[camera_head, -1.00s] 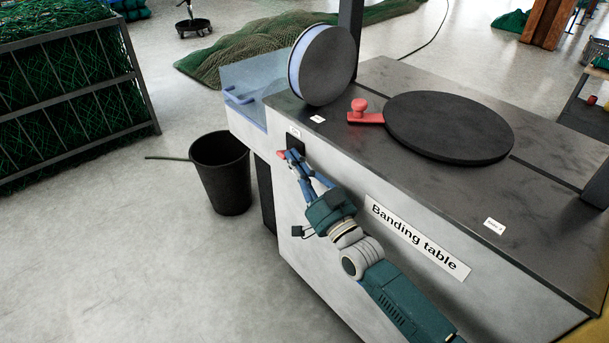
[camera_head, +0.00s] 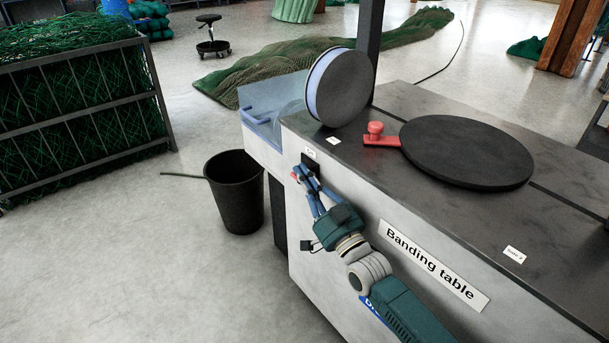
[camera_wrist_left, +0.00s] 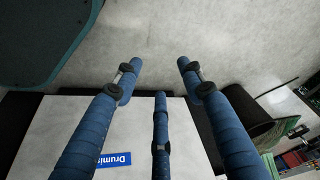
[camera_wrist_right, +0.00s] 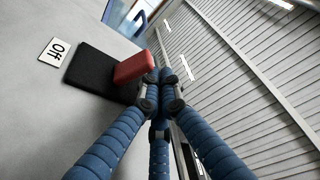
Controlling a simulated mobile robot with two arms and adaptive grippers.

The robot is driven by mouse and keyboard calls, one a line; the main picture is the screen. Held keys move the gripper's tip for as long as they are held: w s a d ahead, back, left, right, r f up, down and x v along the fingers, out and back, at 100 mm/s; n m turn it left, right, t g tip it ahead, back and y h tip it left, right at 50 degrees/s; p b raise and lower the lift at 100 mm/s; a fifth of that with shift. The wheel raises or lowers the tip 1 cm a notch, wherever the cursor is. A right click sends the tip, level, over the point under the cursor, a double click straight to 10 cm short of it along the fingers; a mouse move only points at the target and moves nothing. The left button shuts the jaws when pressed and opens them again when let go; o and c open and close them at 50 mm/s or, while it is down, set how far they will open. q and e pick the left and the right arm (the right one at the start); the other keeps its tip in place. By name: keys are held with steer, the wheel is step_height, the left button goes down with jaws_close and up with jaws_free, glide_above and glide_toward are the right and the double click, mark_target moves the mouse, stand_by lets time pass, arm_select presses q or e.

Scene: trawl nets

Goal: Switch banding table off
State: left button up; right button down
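The banding table (camera_head: 350,215) is a pale cabinet with a dark top and a "Banding table" sign. Its switch is a black plate (camera_wrist_right: 100,73) with a red lever (camera_wrist_right: 134,67) on the left part of the front face. The lever also shows in the head view (camera_head: 295,176). My right gripper (camera_wrist_right: 164,76) has its fingers together, with the tips at the lever's end; the lever lies beside the tips, not clearly between them. My left gripper (camera_wrist_left: 159,72) is open and empty; the head view does not show it.
A black round plate (camera_head: 468,152) with a red handle (camera_head: 378,135) lies on the tabletop, near a reel (camera_head: 340,88). A black bucket (camera_head: 237,195) stands left of the table. A net-filled crate (camera_head: 85,110) is further left.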

arm_select(q)
steer(key=w+d+r+t+h+b, duration=0.1)
steer(key=w+d+r+t, duration=0.1)
steer(key=w, duration=0.7)
steer(key=shift+w+d+r+t, duration=0.2)
steer(key=shift+d+r+t, duration=0.2)
steer(key=shift+r+t, duration=0.6)
arm_select(e)
steer(key=n, duration=0.1)
steer(key=f+n+y, duration=0.1)
steer(key=n, duration=0.1)
steer(key=a+f+n+g, duration=0.1)
steer(key=shift+s+f+n+y, duration=0.2)
steer(key=shift+s+n+y, duration=0.1)
steer(key=shift+s+y, duration=0.1)
arm_select(q)
steer(key=shift+f, duration=0.2)
arm_select(e)
steer(key=v, duration=1.2)
